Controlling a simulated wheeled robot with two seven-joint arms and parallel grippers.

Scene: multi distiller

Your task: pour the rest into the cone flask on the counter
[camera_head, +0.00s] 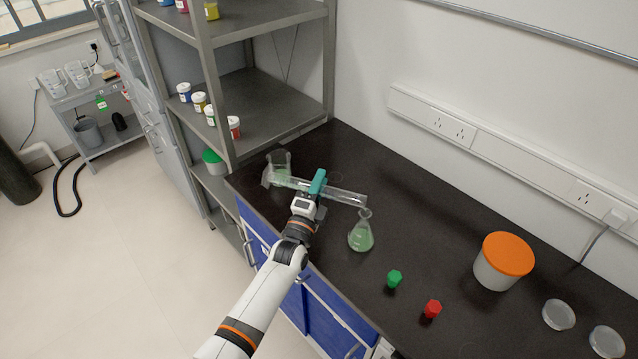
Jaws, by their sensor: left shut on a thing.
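A clear cone flask (361,236) with pale green liquid stands upright on the dark counter (430,235). My left gripper (317,184) is shut on a clear measuring cylinder (345,196), around its middle. The cylinder lies nearly level above the counter, its base at the left and its mouth end at the right. The mouth end is right by the flask's neck, just above it; I cannot tell if they touch. Any liquid inside the cylinder is hard to make out. My right gripper is not in view.
A glass beaker (281,160) stands behind the cylinder's base end. A green stopper (394,279), a red stopper (432,309), an orange-lidded tub (502,262) and two dishes (558,315) are to the right. A metal shelf (262,110) borders the counter's left end.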

